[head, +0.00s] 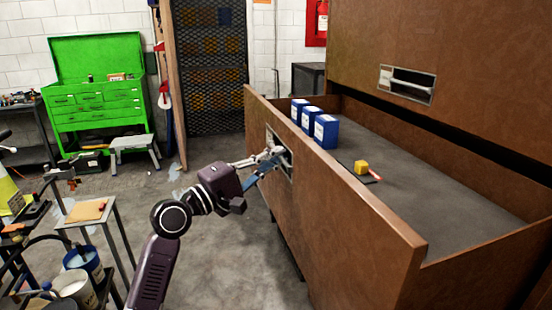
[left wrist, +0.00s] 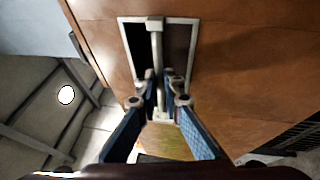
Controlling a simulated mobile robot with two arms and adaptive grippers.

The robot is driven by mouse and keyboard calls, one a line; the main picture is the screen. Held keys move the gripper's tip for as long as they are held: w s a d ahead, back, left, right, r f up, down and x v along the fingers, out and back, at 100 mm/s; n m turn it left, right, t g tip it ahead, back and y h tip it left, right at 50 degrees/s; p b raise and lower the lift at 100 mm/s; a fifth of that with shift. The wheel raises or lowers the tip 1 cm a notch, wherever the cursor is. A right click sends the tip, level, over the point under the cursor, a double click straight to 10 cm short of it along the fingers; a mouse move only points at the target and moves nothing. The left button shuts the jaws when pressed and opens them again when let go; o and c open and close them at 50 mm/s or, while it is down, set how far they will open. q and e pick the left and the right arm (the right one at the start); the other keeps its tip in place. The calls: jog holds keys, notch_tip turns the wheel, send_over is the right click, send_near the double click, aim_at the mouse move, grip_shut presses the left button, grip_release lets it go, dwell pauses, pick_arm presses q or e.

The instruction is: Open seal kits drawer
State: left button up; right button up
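The large brown drawer (head: 345,205) stands pulled far out of its cabinet, with its grey floor showing. A metal handle sits in a recess on its front and shows in the left wrist view (left wrist: 155,45). My left gripper (head: 274,157) is at this handle. In the left wrist view its two fingers (left wrist: 160,80) are close together on either side of the handle bar and look shut on it. Inside the drawer are several blue boxes (head: 325,131) in a row and a small yellow block (head: 361,167) beside a dark flat item. My right gripper is not in view.
Another closed drawer with a recessed handle (head: 407,84) is above. A green tool chest (head: 97,100) and a grey step stool (head: 134,150) stand at the back left. A small table (head: 90,212) and buckets (head: 80,260) are at the left. Floor beside the drawer is clear.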

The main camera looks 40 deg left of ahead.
pick_arm(q)
jog(key=shift+o, duration=0.9)
jog(key=v, duration=1.2)
